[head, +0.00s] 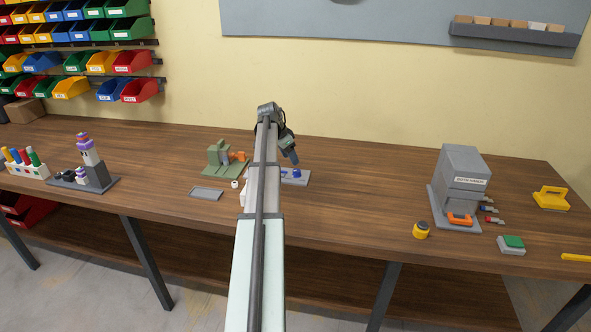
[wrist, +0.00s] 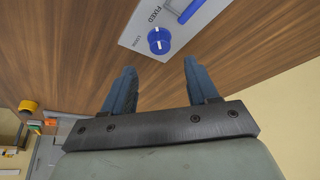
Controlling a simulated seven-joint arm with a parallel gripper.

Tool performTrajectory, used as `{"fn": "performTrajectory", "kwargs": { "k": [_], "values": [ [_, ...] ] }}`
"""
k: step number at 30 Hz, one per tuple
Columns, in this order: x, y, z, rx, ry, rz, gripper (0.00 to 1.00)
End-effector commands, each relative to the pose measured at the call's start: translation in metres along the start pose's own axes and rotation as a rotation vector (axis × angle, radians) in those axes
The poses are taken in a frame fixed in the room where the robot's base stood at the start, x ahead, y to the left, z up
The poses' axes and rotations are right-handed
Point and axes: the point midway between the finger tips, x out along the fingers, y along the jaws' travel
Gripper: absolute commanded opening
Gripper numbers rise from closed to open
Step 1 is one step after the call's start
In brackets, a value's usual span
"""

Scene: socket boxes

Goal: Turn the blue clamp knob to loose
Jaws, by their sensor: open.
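The blue clamp knob (wrist: 159,41) is round with a white pointer line and sits on a light grey plate (wrist: 200,22) in the wrist view. The words "FIXED" and a smaller label, too small to read surely, are printed beside it. A blue bar (wrist: 190,10) lies farther along the plate. My gripper (wrist: 162,80) is open, its two blue-grey fingers apart, empty and short of the knob. In the head view the grey plate (head: 303,178) shows just right of my arm, with blue parts (head: 296,173) on it; my arm hides some of it. My gripper (head: 294,160) is above it.
A green fixture (head: 217,160) stands left of my arm, with a grey tray (head: 206,194) in front. A grey labelled box (head: 461,177) with an orange handle stands at right, near a yellow-black knob (head: 421,231). The table (head: 360,190) between plate and box is clear.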

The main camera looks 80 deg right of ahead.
Motion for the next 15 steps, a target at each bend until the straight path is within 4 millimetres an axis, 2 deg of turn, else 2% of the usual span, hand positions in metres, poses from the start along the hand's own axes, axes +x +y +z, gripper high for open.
{"fn": "performTrajectory", "kwargs": {
  "k": [6,15],
  "values": [
    [0.039,-0.001,0.001,-0.001,-0.001,0.002,0.58],
    [0.071,0.0,0.0,-0.001,0.0,0.0,0.58]
  ]
}}
